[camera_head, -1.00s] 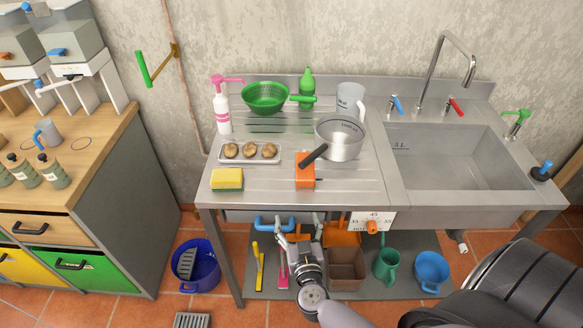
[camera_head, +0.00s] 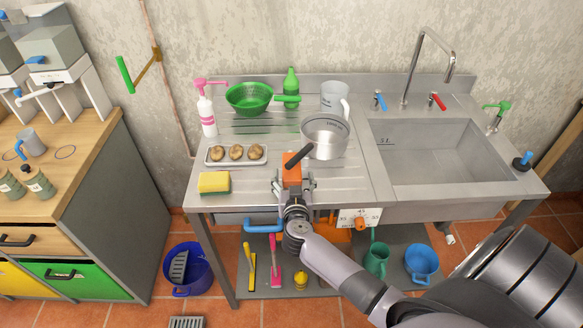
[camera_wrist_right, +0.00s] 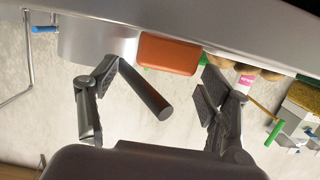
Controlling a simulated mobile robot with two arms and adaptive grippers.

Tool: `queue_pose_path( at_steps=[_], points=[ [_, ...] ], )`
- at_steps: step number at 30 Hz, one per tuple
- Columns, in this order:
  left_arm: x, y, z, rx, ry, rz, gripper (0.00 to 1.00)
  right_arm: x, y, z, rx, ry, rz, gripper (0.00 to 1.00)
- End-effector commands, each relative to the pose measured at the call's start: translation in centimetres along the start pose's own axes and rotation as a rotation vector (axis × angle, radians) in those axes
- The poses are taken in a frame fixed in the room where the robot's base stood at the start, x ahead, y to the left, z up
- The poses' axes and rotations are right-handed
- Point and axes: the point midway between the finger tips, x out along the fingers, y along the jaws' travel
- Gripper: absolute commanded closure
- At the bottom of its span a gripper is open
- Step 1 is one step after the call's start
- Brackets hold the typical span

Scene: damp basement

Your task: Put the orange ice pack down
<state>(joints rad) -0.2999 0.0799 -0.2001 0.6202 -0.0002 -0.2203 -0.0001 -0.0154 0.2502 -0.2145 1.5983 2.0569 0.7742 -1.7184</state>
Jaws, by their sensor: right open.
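The orange ice pack (camera_head: 291,170), a small orange block, rests on the steel drainboard (camera_head: 340,185) near its front edge. The black handle of the metal pot (camera_head: 325,138) reaches over it. My right gripper (camera_head: 293,184) is open and empty at the front of the ice pack, partly covering it. In the right wrist view, the ice pack (camera_wrist_right: 168,54) lies ahead, between and beyond the open fingers (camera_wrist_right: 160,78), and the pot handle (camera_wrist_right: 145,90) points into the gap. I see no finger closed on the ice pack. My left gripper is not in view.
A sponge (camera_head: 214,182) and a tray of potatoes (camera_head: 236,162) are left of the ice pack. A green colander (camera_head: 249,97) and a jug (camera_head: 334,97) stand behind. The sink (camera_head: 435,155) is right.

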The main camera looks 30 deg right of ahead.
Motion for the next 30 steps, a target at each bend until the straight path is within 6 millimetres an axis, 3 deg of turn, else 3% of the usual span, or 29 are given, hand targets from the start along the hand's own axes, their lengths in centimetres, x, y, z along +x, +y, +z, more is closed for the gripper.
queue_pose_path(
  at_steps=[5,15,23,30],
  points=[
    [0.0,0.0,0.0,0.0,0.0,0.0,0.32,1.1,0.0,-0.1,0.0,0.001,0.001,0.28],
    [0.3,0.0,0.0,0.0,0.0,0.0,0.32,5.5,-0.3,0.0,0.0,0.001,0.001,0.28],
    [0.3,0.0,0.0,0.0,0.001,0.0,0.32,5.8,-0.3,0.0,0.0,0.0,0.0,0.28],
    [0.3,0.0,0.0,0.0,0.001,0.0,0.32,5.8,-0.3,0.0,0.0,0.0,0.0,0.44]
  ],
)
